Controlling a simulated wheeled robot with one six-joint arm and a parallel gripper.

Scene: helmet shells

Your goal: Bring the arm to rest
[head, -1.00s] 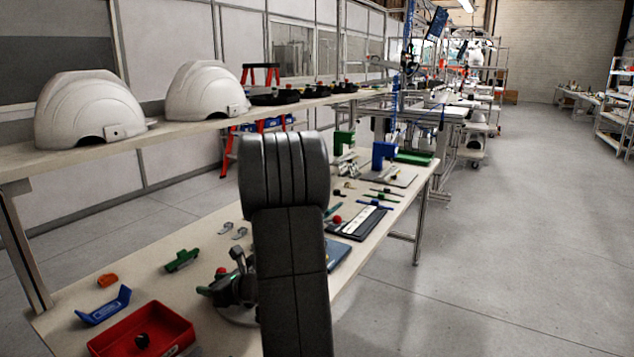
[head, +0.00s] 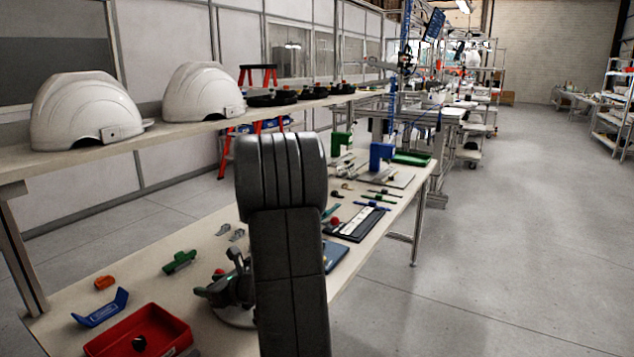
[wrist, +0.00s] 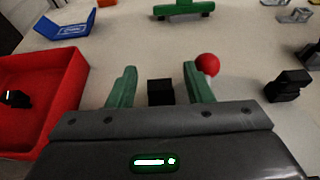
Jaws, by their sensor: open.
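My gripper (wrist: 160,88) shows in the wrist view with its two green fingers apart. Nothing is held between them; a small black block (wrist: 161,91) shows in the gap, and I cannot tell whether it is part of my gripper. The fingers point over the beige workbench (wrist: 120,52). In the head view my dark arm stands upright in the middle and hides part of the bench. My gripper is low beside it, partly hidden, near the red tray (head: 176,316).
The red tray, a blue holder (head: 100,308), a green part (head: 180,261) and an orange piece (head: 104,282) lie on the bench. A red ball knob (wrist: 208,64) is close beside the right finger. Two white helmet shells (head: 82,112) (head: 203,92) sit on the shelf. Floor at right is clear.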

